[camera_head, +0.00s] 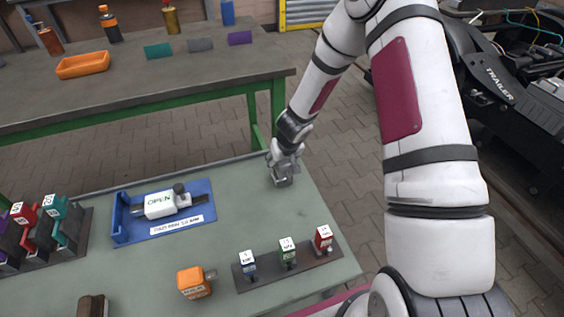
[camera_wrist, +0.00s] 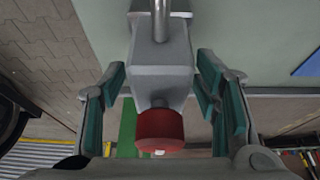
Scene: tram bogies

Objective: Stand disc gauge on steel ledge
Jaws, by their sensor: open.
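My gripper (camera_head: 283,172) is over the back right corner of the near green-topped bench. In the wrist view its fingers (camera_wrist: 163,90) are apart, one on each side of a grey block (camera_wrist: 162,62) with a red round knob (camera_wrist: 158,128) and a steel rod (camera_wrist: 160,18). A gap shows between block and fingers. I cannot tell whether this block is the disc gauge, as its label is not readable. No steel ledge can be made out with certainty in either view.
A blue tray (camera_head: 124,232) holds a white "OPEN" piece (camera_head: 165,203). An orange block (camera_head: 193,283) and a dark rack (camera_head: 262,278) with three labelled pieces stand in front. Another rack (camera_head: 70,235) is at left. Behind are a second bench (camera_head: 150,95) and, right, dark machinery (camera_head: 510,90).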

